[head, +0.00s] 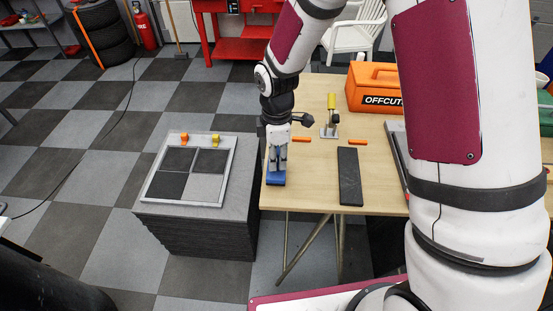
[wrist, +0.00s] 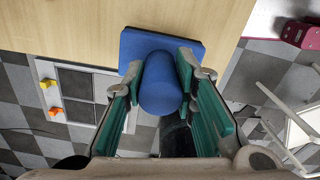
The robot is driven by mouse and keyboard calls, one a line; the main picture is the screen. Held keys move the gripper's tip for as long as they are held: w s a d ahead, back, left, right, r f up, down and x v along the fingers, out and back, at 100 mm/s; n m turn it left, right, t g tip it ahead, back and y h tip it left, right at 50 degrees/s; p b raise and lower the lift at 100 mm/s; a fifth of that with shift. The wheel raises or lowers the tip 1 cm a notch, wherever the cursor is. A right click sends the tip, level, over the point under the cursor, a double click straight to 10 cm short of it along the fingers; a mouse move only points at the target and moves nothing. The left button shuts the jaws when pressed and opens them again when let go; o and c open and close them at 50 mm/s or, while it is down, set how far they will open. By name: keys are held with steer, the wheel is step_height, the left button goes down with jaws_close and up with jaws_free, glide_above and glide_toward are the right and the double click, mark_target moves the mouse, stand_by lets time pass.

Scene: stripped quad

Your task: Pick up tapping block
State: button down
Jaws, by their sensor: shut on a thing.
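The blue tapping block (head: 275,179) is at the left edge of the wooden table (head: 318,185) in the head view. In the wrist view the tapping block (wrist: 196,49) shows a flat blue plate with a rounded blue grip. My gripper (head: 278,160) points down over it, with the fingers on the grip. In the wrist view my gripper (wrist: 161,75) has its green-padded fingers on both sides of the grip, shut on it. I cannot tell whether the plate touches the table top.
A framed panel of dark and grey tiles (head: 215,188) lies on a dark stack left of the table. A dark strip (head: 349,176), two orange pieces, a toggle clamp (head: 330,128) and an orange offcuts box (head: 374,85) are on the table. Bare wood lies between gripper and strip.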

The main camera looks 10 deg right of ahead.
step_height(320, 180, up, 2)
steer(key=shift+w+r, duration=0.1)
steer(key=shift+r, duration=0.05)
steer(key=s+d, duration=0.3)
steer(key=s, duration=0.4)
steer(key=s+d+r, duration=0.1)
steer(key=s+d, duration=0.2)
steer(key=s, duration=0.5)
steer(key=shift+d+r, duration=0.15)
steer(key=shift+r, duration=0.05)
